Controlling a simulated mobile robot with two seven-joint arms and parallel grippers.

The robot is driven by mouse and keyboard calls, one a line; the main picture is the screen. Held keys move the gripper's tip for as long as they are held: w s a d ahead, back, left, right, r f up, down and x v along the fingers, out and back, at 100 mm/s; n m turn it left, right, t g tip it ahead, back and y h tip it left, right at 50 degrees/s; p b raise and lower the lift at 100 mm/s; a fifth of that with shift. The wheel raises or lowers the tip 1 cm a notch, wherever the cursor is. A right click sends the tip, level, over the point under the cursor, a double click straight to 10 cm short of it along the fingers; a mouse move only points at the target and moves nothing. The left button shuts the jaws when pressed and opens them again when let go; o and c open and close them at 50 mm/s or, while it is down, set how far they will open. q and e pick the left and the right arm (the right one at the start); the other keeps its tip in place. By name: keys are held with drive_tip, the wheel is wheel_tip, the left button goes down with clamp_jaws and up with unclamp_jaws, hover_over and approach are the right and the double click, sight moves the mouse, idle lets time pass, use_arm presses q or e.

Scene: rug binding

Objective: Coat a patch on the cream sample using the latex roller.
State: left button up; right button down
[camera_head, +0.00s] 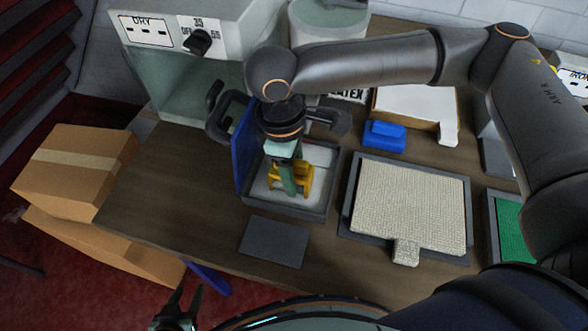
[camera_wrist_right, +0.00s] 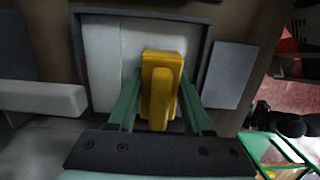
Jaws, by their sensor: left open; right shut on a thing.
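The latex roller (camera_head: 302,180), with a yellow body, is in a dark-rimmed tray (camera_head: 318,208) of white latex at the middle of the table. My right gripper (camera_head: 288,178) reaches down from above and is shut on it. In the right wrist view the green fingers hold the yellow roller (camera_wrist_right: 162,85) over the white latex (camera_wrist_right: 103,62); contact with the latex is unclear. The cream sample (camera_head: 410,200), a woven square with a tab at its front, lies in a dark frame right of the tray. My left gripper (camera_head: 188,302) is open and empty at the bottom left.
A blue panel (camera_head: 244,150) stands at the tray's left edge. A dark grey slab (camera_head: 274,241) lies in front. A blue block (camera_head: 384,136) and a white-topped box (camera_head: 415,105) are behind the sample. A green piece (camera_head: 508,228) is at right. Cardboard boxes (camera_head: 75,170) stand left.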

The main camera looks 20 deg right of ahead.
drive_tip(key=shift+s+f, duration=0.1)
drive_tip(key=shift+f, duration=0.05)
wheel_tip(320, 180, up, 6)
drive_tip(key=p, duration=0.7)
drive_tip(key=shift+f, duration=0.2)
drive_tip(key=shift+r+p, duration=0.9)
drive_tip(key=shift+p, duration=0.1)
use_arm(q)
wheel_tip(320, 180, up, 9)
drive_tip(key=shift+f, duration=0.15)
drive_tip(key=shift+s, duration=0.15)
use_arm(e)
drive_tip(key=shift+f, duration=0.1)
